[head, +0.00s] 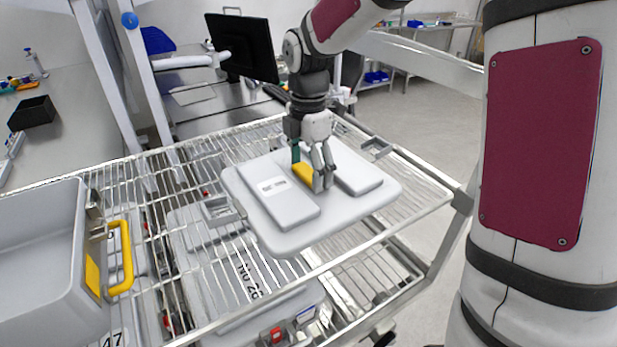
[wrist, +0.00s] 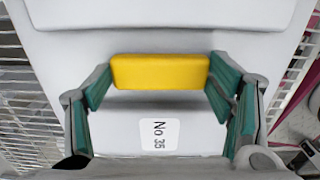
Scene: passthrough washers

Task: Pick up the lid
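The lid (head: 283,208) is a light grey plate with raised panels and a yellow handle (head: 303,173) in its middle. It lies on a wire rack shelf in the head view. In the wrist view the yellow handle (wrist: 160,72) lies between my fingers, and a "No 35" label (wrist: 159,134) shows on the lid. My gripper (head: 318,170) is down at the handle. In the wrist view its green-padded fingers (wrist: 160,88) stand at both ends of the handle, very near or touching it. I cannot tell whether they press on it.
The wire shelf (head: 185,255) has metal rails around it. A grey bin (head: 40,240) with a yellow handle (head: 121,258) stands at the left. More grey bins sit below the shelf. A monitor (head: 242,47) and a bench are behind.

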